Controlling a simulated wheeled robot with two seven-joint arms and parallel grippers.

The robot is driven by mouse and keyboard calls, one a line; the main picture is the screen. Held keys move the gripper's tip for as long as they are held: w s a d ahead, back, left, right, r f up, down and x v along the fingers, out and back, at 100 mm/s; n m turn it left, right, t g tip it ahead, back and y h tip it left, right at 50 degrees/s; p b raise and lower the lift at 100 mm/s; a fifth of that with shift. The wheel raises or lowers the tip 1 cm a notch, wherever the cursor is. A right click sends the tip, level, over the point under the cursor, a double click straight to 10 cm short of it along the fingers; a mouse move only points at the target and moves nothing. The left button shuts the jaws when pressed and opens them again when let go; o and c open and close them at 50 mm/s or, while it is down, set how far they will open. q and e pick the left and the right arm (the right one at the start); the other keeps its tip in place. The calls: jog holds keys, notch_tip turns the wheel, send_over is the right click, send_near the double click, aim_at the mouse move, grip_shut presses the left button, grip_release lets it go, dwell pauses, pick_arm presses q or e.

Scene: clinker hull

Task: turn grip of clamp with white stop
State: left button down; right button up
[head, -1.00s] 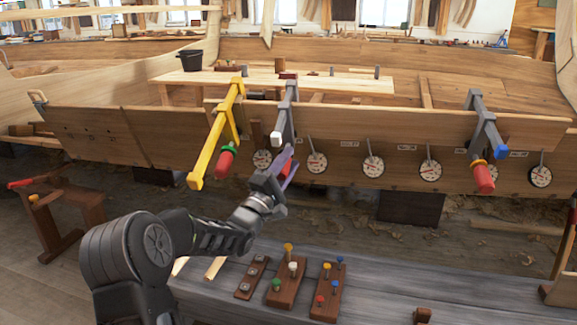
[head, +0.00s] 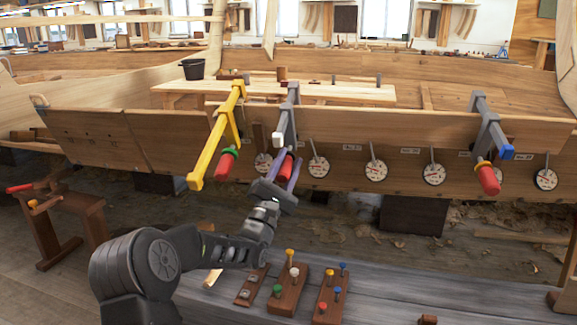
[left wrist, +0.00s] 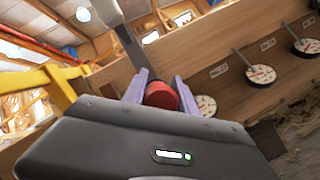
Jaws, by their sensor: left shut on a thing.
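The clamp with the white stop (head: 278,139) is a grey bar clamp (head: 291,100) on the upper plank of the hull. Its red grip (head: 285,166) hangs below, partly covered by my gripper. My left gripper (head: 288,160) reaches up from below, with its purple fingers on both sides of this grip, and is shut on it. My right gripper is in neither view.
A yellow clamp (head: 222,125) with a red grip and green collar stands close on the left. Another grey clamp (head: 484,115) with a blue stop is far right. Round dials (head: 376,171) line the hull. A grey bench (head: 390,285) with peg blocks lies below.

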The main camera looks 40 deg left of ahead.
aim_at(280, 180)
pick_arm(q)
jog(key=shift+a, duration=0.1)
jog(key=c, duration=1)
grip_release()
jog(key=shift+o, duration=0.2)
jog(key=shift+s+f, duration=0.25)
jog(key=v, duration=0.4)
jog(key=shift+b+v, duration=1.2)
jog(key=shift+s+f, duration=0.15)
jog(key=shift+f, duration=0.15)
jog(key=shift+s+r, duration=0.1)
jog(key=shift+s, duration=0.05)
